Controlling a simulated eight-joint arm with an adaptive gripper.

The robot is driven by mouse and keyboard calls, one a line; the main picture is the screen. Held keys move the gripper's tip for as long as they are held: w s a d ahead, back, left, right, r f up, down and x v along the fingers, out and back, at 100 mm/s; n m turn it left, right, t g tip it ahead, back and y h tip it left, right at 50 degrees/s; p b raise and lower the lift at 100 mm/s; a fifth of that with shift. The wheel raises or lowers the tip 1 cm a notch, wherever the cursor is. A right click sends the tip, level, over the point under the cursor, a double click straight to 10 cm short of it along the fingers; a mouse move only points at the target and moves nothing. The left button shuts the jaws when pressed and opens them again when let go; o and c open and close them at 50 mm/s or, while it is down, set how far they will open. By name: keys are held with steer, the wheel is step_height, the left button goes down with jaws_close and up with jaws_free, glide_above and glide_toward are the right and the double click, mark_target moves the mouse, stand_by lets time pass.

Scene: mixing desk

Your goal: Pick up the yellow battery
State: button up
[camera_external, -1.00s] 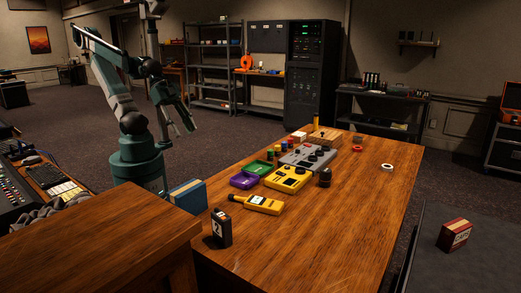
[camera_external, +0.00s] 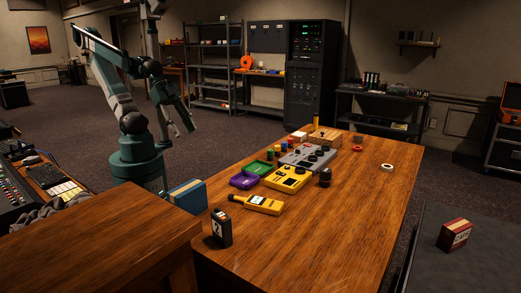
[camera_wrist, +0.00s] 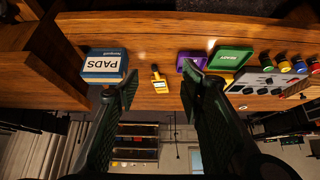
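The yellow battery (camera_wrist: 299,67) looks to be the small yellow upright cylinder in a row of coloured cylinders at the right of the wrist view. In the external view, a small yellow cylinder (camera_external: 284,146) stands in that row behind the green tray. My gripper (camera_wrist: 160,88) is open, with nothing between its fingers. In the external view my gripper (camera_external: 184,121) hangs beyond the table's left edge, well apart from the row.
On the wooden table (camera_external: 350,200) are a yellow meter (camera_external: 264,205), a yellow control box (camera_external: 289,178), a grey mixer (camera_external: 308,157), a purple tray (camera_external: 244,181), a green tray (camera_external: 261,167) and a blue box (camera_external: 188,195). A black numbered block (camera_external: 221,228) stands near the front. The table's right side is mostly clear.

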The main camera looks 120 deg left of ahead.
steer(key=shift+a, duration=0.1)
stand_by(0.3)
steer(key=w+a+r+n+g+y+p, duration=0.1)
steer(key=w+a+r+n+g+p, duration=0.15)
steer(key=w+a+n, duration=0.45)
steer(key=n+g+p, duration=0.5)
steer(key=n+p, duration=0.2)
steer(key=n, duration=0.1)
glide_above(277, 146)
steer(key=shift+t+h, duration=0.25)
steer(key=shift+h, duration=0.15)
steer(key=f, duration=1.4)
steer(key=shift+w+d, duration=0.2)
steer(key=shift+d, duration=0.15)
steer(key=shift+s+a+f+n, duration=0.1)
steer(key=shift+a+f+n, duration=0.25)
steer(key=shift+a+n, duration=0.1)
steer(key=shift+f, duration=0.1)
